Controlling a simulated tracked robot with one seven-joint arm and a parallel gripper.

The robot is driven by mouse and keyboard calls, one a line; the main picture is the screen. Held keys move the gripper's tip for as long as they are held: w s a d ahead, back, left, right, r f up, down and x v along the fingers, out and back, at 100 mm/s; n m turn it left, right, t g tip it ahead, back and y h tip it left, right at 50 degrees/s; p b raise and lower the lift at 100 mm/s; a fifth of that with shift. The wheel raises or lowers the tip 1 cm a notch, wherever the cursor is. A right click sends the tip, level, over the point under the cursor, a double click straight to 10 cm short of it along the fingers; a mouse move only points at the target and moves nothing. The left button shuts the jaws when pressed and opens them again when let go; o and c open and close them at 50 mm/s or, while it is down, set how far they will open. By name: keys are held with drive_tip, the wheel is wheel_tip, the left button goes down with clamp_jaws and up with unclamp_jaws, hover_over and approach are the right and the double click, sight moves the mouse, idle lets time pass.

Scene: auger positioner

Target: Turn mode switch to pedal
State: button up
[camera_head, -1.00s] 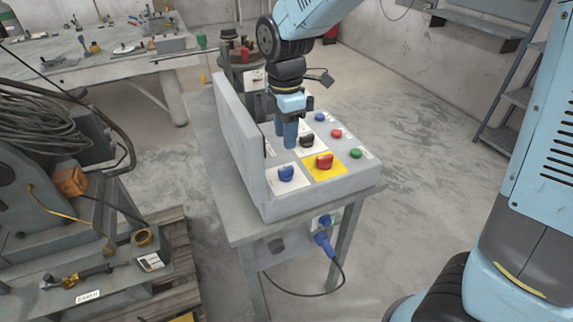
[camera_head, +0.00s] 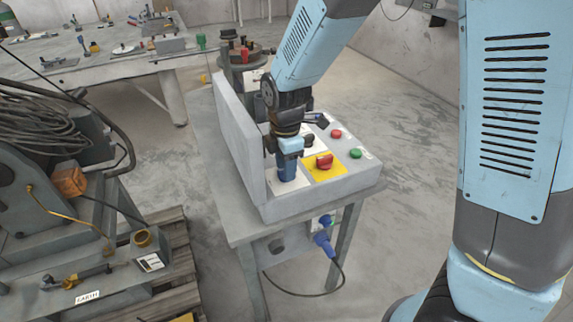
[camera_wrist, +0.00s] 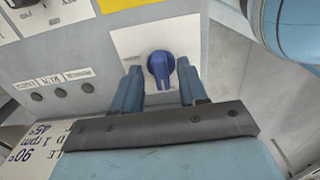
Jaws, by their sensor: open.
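A blue rotary knob (camera_wrist: 161,68) sits on a white plate (camera_wrist: 128,42) on the sloped grey control box (camera_head: 330,188). In the wrist view its pointer end faces roughly toward my gripper's base. My gripper (camera_wrist: 158,72) is open, with one blue finger on each side of the knob. A small gap seems to show at each side; contact cannot be told. In the head view my gripper (camera_head: 288,168) covers most of the knob at the box's front left. The lettering around the knob is too small to read.
A red knob (camera_head: 324,161) on a yellow plate is just right of my gripper. Green (camera_head: 355,154) and red (camera_head: 336,134) buttons lie farther right. A raised grey panel (camera_head: 236,140) stands close on the left. A blue plug (camera_head: 323,243) and cable hang below.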

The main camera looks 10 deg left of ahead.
drive_tip(key=shift+c, duration=0.3)
clamp_jaws()
drive_tip(key=m, duration=0.4)
drive_tip(key=shift+r, duration=0.1)
drive_tip(key=m, duration=0.5)
drive_tip(key=shift+w+a, duration=0.1)
drive_tip(key=m, duration=0.4)
drive_tip(key=shift+m, duration=2.4)
